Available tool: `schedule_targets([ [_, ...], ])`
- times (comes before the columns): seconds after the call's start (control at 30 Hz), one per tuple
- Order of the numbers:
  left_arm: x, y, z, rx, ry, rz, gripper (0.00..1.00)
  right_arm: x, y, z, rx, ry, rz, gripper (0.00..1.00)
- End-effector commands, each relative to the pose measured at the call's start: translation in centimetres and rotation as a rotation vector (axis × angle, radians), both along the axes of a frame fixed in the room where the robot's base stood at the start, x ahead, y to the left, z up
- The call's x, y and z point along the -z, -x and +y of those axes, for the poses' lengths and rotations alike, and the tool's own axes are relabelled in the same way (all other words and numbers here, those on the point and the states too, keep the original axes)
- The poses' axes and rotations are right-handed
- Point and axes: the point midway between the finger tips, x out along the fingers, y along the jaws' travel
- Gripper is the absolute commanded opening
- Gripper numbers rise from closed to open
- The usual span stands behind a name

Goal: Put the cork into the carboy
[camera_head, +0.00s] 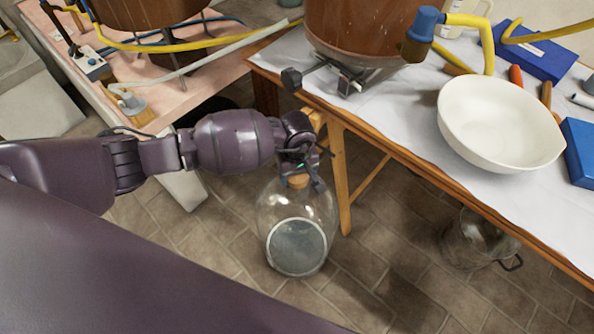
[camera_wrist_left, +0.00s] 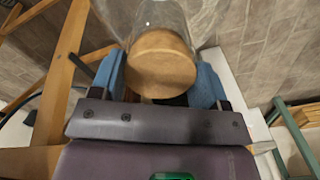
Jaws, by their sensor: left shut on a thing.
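The cork (camera_head: 298,181) is light brown and sits between the fingers of my left gripper (camera_head: 300,165), which is shut on it. In the left wrist view the cork's round face (camera_wrist_left: 160,64) lies between two blue fingertips (camera_wrist_left: 159,80). The clear glass carboy (camera_head: 297,215) stands upright on the tiled floor, directly below the gripper. The cork lines up with its mouth; I cannot tell how deep it sits in the neck. Part of the glass (camera_wrist_left: 162,14) shows beyond the cork in the wrist view. My right gripper is not in view.
A cloth-covered table (camera_head: 400,108) edges close to the right of the carboy, its wooden leg (camera_head: 340,180) beside it. A white bowl (camera_head: 498,120) stands on it. A glass vessel (camera_head: 475,240) stands on the floor at right. Floor in front is clear.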

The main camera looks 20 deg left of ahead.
Motion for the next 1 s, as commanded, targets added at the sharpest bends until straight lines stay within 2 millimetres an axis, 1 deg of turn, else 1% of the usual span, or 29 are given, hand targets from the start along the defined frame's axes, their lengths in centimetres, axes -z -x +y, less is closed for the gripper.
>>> schedule_targets([
  [0.3, 0.44, 0.02, 0.06, 0.000, -0.002, 0.001, 0.50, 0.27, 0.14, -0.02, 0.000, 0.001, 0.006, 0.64],
  [1.0, 0.62, 0.02, 0.06, 0.000, -0.002, 0.001, 0.50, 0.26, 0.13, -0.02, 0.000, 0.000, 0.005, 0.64],
])
